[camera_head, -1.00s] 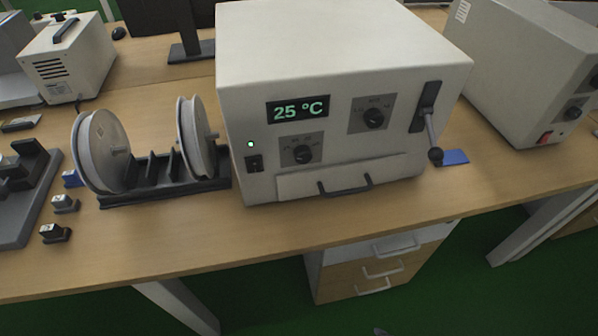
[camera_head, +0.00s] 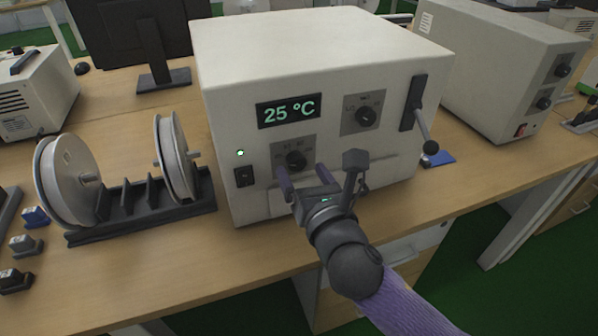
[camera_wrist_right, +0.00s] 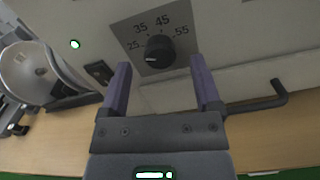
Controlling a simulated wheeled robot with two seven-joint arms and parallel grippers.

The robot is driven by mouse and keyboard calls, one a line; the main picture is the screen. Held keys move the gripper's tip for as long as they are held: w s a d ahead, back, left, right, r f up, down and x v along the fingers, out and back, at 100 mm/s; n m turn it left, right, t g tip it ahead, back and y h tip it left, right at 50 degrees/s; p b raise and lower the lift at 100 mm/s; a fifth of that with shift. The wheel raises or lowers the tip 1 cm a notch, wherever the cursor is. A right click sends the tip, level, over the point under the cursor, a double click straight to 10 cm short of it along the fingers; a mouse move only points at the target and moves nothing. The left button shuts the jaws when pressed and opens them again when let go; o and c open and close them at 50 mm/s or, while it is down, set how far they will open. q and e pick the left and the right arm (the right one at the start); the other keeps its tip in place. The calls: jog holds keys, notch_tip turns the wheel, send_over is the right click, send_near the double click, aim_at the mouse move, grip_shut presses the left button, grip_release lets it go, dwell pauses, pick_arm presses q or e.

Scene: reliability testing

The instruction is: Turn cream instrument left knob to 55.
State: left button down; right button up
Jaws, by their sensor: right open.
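The cream instrument (camera_head: 330,45) stands on the bench, and its display (camera_head: 288,111) reads 25 °C. Its left knob (camera_head: 296,160) is black on a grey dial plate. In the right wrist view the knob (camera_wrist_right: 159,50) shows marks 25, 35, 45 and 55, and its light pointer line is toward the 25 side. My right gripper (camera_head: 302,176) is in front of the instrument's lower front, just below the knob. In the wrist view its two purple fingers (camera_wrist_right: 162,88) are wide apart and empty, with the knob ahead between them, not touched. My left gripper is not in view.
A second knob (camera_head: 366,117) and a lever (camera_head: 419,120) are on the instrument's right side. A black door handle (camera_wrist_right: 262,101) sticks out close to the right finger. A spool rack (camera_head: 140,210) stands to the left.

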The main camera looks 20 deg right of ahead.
jog(key=shift+w, duration=0.85)
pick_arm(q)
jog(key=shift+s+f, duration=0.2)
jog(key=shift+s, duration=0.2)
